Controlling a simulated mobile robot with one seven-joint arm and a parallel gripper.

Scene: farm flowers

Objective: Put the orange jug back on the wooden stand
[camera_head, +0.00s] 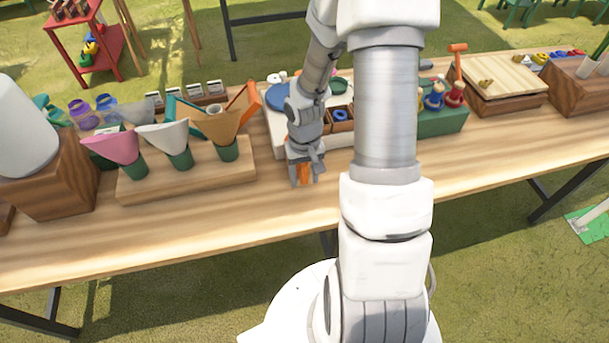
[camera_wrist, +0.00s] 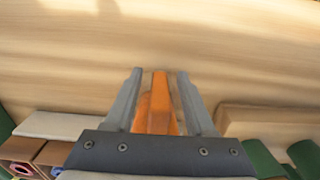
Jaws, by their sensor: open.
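My gripper (camera_head: 304,181) is low over the front middle of the table, with its fingers open. An orange object (camera_head: 304,173), apparently the orange jug, is between the fingers and mostly hidden by them. In the wrist view the orange piece (camera_wrist: 159,104) stands between the two grey fingers of my gripper (camera_wrist: 158,75), with a narrow gap visible on the right side. Its full shape and whether it rests on the table cannot be told. A long light wooden stand (camera_head: 130,190) holding green cups with paper cones is left of my gripper; I cannot tell whether this is the task's stand.
The wooden table (camera_head: 200,235) is bare along its front. A white tray (camera_head: 340,157) with a compartment box is behind my gripper. A green holder with bottles (camera_head: 440,121) and a wooden box (camera_head: 510,102) stand to the right. A dark wooden block (camera_head: 62,195) is far left.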

